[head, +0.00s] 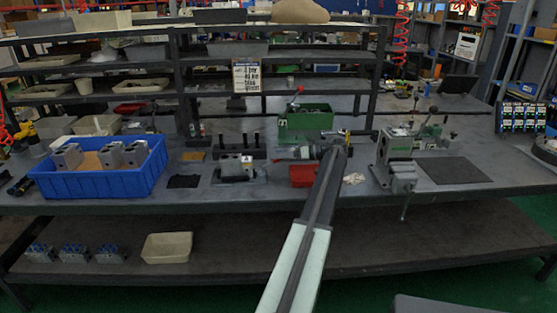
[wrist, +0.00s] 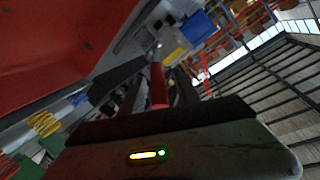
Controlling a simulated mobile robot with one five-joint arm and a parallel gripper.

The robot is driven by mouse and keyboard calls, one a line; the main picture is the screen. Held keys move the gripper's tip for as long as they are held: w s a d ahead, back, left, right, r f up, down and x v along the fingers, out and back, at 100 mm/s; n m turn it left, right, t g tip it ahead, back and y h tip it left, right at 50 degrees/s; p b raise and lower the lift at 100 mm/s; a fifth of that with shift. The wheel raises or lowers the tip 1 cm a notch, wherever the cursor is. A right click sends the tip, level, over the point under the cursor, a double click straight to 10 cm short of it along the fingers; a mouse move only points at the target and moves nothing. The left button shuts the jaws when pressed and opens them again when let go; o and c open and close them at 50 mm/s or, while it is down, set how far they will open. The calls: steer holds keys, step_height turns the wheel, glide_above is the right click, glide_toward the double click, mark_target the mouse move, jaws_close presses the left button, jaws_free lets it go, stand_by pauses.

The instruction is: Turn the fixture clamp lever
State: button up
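The fixture (head: 237,168) is a pale grey block on a dark base on the workbench, left of my gripper in the head view. A small red part shows on its right side. My gripper (head: 283,156) is at the end of my arm, low over the bench and pointing left toward the fixture. In the wrist view a red bar (wrist: 158,86), which looks like the lever's handle, stands between the two dark fingers (wrist: 158,92). The fingers look apart, with narrow gaps beside the bar. I cannot tell whether either finger touches it.
A red bin (head: 303,176) sits just below my gripper; a large red surface (wrist: 50,45) fills the wrist view's upper left. A green box (head: 306,118) stands behind. A blue crate (head: 90,180) with blocks is left, a vise (head: 397,160) right.

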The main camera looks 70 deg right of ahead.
steer(key=p+v, duration=0.1)
steer(key=v, duration=0.6)
steer(key=shift+s+p, duration=0.3)
steer(key=shift+s, duration=0.1)
